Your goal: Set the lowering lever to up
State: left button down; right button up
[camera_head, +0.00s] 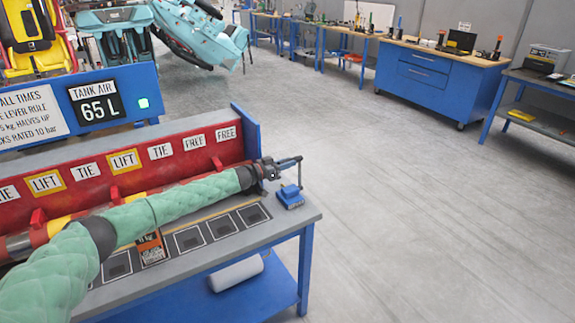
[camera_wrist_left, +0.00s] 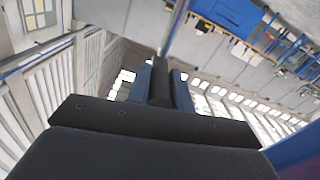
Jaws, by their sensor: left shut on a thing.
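The lowering lever stands at the near right corner of the bench. Its blue base (camera_head: 290,197) sits on the bench top, and a thin metal rod (camera_head: 300,176) rises from it, looking close to upright. My left gripper (camera_head: 288,162) reaches across the bench from the left and is shut on the lever at the top of the rod. In the left wrist view a dark grip (camera_wrist_left: 161,88) sits between the blue fingers, with the metal rod (camera_wrist_left: 175,32) running out beyond it. The gripper partly hides the lever's top. My right gripper is not in view.
A red panel (camera_head: 125,163) with LIFT, TIE and FREE labels lines the bench's back. A blue sign board (camera_head: 143,82) reads TANK AIR 65 L and carries a lit green lamp. A white roll (camera_head: 236,273) lies on the lower shelf. Open floor (camera_head: 420,220) lies right of the bench.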

pick_arm(q)
jog(key=c, duration=1.3)
grip_release()
jog(key=shift+o, duration=0.2)
jog(key=shift+s+a+f, duration=0.15)
jog(key=shift+s+a, duration=0.15)
jog(key=shift+a, duration=0.2)
jog(key=b+v, duration=0.2)
jog(key=v, duration=0.4)
jog(key=shift+s+a+b, duration=0.2)
jog(key=shift+a+b, duration=0.1)
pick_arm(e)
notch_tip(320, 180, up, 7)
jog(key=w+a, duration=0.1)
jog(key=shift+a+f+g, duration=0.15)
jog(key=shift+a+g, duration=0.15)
